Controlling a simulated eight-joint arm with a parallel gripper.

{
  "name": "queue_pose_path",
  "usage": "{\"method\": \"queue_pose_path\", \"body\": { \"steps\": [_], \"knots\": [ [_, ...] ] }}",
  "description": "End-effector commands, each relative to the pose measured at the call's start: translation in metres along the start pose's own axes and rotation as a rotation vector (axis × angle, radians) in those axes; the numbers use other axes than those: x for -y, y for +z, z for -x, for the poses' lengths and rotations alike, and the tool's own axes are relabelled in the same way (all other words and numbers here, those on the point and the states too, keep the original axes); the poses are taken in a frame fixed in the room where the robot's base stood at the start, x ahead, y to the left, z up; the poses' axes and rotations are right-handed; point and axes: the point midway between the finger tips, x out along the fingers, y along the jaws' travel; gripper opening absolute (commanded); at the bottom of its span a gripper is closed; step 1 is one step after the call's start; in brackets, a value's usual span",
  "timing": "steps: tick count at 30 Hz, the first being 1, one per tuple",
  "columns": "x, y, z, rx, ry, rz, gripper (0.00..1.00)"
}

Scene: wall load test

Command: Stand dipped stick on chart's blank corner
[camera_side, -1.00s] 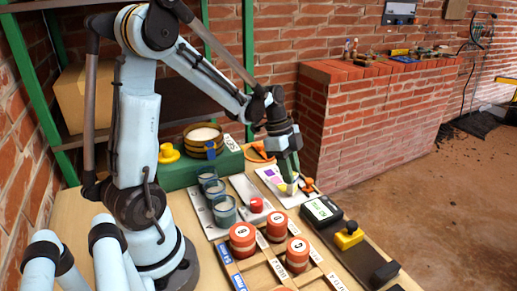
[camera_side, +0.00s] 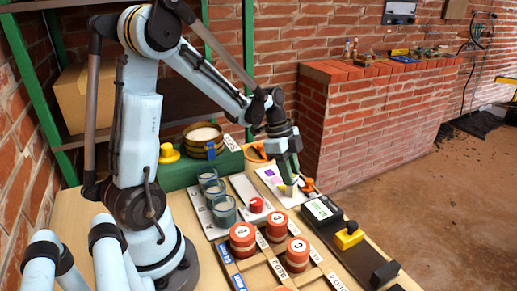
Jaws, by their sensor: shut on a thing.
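The chart (camera_side: 270,172) is a white card with purple and yellow patches, lying on the table near the brick wall. My gripper (camera_side: 290,183) points down over the chart's near right part. It is shut on the stick (camera_side: 290,190), of which only a short pale lower end shows below the fingers. The rest of the stick is hidden by the fingers. I cannot tell whether its tip touches the chart. An orange item (camera_side: 308,185) stands close to the right of the gripper.
Several glass jars (camera_side: 222,210) stand in a row left of the chart, beside a plate with a red knob (camera_side: 256,204). Red-orange lidded pots (camera_side: 243,237) sit in a wooden rack in front. A dark device with a display (camera_side: 322,209) and yellow block (camera_side: 349,236) lies to the right.

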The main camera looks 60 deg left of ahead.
Motion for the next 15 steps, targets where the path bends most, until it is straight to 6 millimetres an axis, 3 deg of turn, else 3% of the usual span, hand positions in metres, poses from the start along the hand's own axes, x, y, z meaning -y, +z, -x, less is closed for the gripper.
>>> {"method": "queue_pose_path", "body": {
  "steps": [15],
  "knots": [
    [0.0001,0.0012,-0.0037,0.000,0.000,0.000,0.10]
  ]
}}
